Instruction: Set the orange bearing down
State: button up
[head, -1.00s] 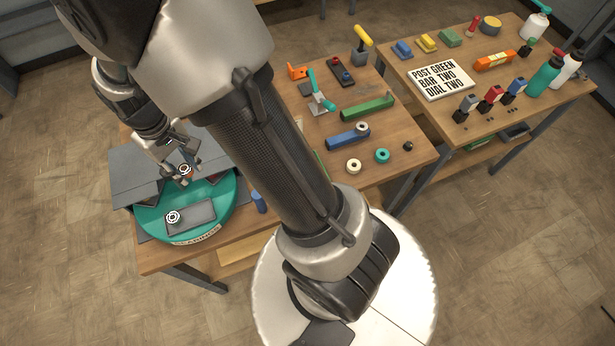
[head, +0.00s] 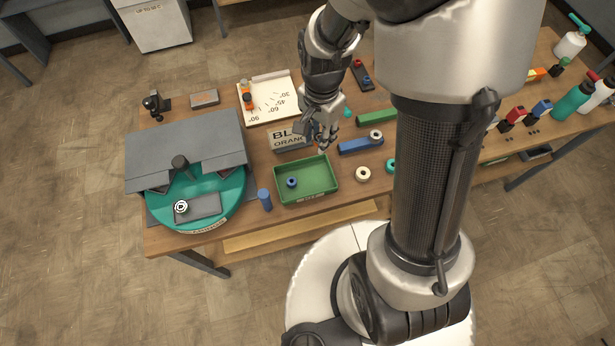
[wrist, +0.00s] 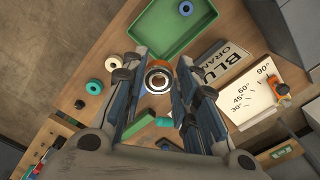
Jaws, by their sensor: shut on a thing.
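My gripper (head: 325,143) hangs above the table just behind the right back corner of the green tray. A sign reading "BLU… ORAN…" (head: 283,141) stands behind the tray.
A teal turntable (head: 228,196) with a pale-ringed bearing (head: 181,207) stands at left under a grey cover (head: 185,145). A blue cylinder (head: 265,199) stands beside the tray. A blue block (head: 352,147) and a cream ring (head: 363,174) lie right of it.

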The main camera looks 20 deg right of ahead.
notch_tip(320, 180, down, 20)
jog(key=b, duration=0.6)
jog(key=shift+f, duration=0.15)
jog(key=o, duration=1.1)
notch_tip(320, 180, up, 12)
jog(key=p, duration=0.4)
notch_tip(320, 180, up, 15)
jog(key=n+t, duration=0.2)
jog(key=n, duration=0.2)
send_over(316, 179)
jog(key=s, duration=0.2)
jog(key=s+r+n+t, duration=0.1)
jog(key=s+r+n, duration=0.1)
jog(key=s+r, duration=0.2)
jog(key=s+r+n, duration=0.3)
jog(key=s+r, duration=0.1)
jog(key=s+r+n+t, duration=0.1)
jog(key=s+r+n, duration=0.1)
jog(key=s+r, duration=0.2)
jog(key=shift+s+a+n+t, duration=0.2)
jog(key=shift+s+n+t, duration=0.1)
jog(key=shift+s, duration=0.2)
